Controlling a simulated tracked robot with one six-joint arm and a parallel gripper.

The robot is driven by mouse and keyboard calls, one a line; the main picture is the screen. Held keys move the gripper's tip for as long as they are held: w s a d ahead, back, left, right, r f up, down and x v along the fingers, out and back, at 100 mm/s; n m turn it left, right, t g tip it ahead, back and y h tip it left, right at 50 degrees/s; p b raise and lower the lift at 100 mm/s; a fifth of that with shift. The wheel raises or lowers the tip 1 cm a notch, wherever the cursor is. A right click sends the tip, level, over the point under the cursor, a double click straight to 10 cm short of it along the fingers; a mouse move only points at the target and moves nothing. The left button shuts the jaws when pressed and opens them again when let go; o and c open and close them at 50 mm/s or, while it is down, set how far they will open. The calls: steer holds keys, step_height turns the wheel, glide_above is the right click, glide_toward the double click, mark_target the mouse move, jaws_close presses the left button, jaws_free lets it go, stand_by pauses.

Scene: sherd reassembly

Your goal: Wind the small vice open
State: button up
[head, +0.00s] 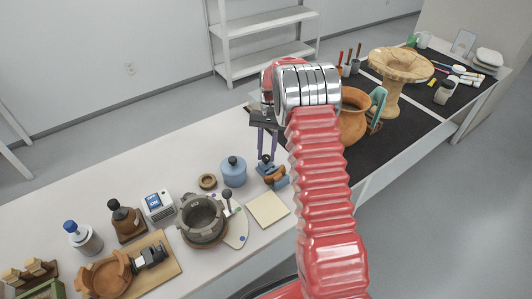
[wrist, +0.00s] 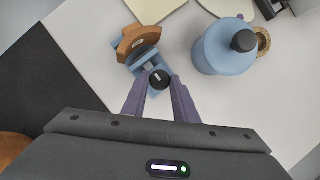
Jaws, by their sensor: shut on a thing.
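The small vice is blue and stands on the white table; it shows in the wrist view (wrist: 143,68) ahead of my gripper and in the head view (head: 276,183) below it. A brown curved piece (wrist: 138,42) with a small pale label sits at its jaws; whether it is clamped I cannot tell. The vice's black round knob (wrist: 158,78) is at the near end. My gripper (wrist: 156,84) is shut on this knob, one purple finger on each side. In the head view my gripper (head: 267,156) reaches down to the knob from above.
A blue lidded jar (wrist: 224,48) stands close right of the vice, with a cork ring (wrist: 262,40) beyond it. A cream pad (head: 268,209) lies in front of the vice. A terracotta pot (head: 352,118) stands on the black mat (head: 405,118), partly behind my arm.

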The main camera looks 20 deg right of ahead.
stand_by(0.3)
steer(key=o, duration=1.1)
steer(key=shift+c, duration=0.2)
steer(key=shift+w+r, duration=0.1)
steer(key=shift+r, duration=0.05)
steer(key=v, duration=1.3)
steer(key=shift+r, duration=0.2)
